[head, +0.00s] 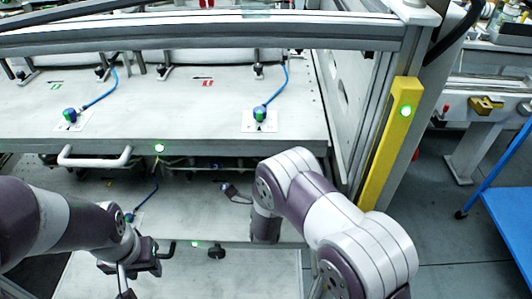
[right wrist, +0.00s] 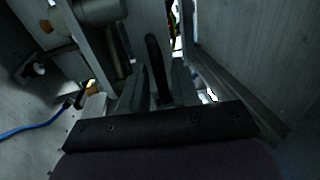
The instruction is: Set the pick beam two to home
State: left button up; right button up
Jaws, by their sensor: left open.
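My left gripper (head: 126,281) is at the lower left of the head view, open, with its fingers pointing down. No object shows between its fingers. A black bent handle (head: 168,249) is just to its right. My right gripper (right wrist: 160,92) shows in the right wrist view; in the head view it is hidden behind my right arm. A dark, upright, curved bar (right wrist: 153,62) stands between its fingers. I cannot tell whether the fingers press on it. I cannot tell which part is pick beam two.
The upper grey plate (head: 185,110) carries two blue fittings (head: 69,115) (head: 260,113) with blue hoses. A white handle (head: 95,160) is on its front edge. A black knob (head: 216,251) is lower down. A yellow post (head: 385,150) with a green light stands right.

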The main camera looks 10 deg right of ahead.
jog(key=shift+w+r, duration=0.1)
jog(key=shift+w, duration=0.1)
grip_shut()
jog(key=w+b, duration=0.2)
jog(key=w+d+b, duration=0.1)
jog(key=w+b, duration=0.3)
jog(key=w, duration=0.1)
jog(key=shift+d+f, duration=0.25)
jog(key=shift+d, duration=0.05)
jog(key=shift+w, duration=0.3)
jog(key=shift+r, duration=0.2)
grip_release()
jog(key=shift+s, duration=0.1)
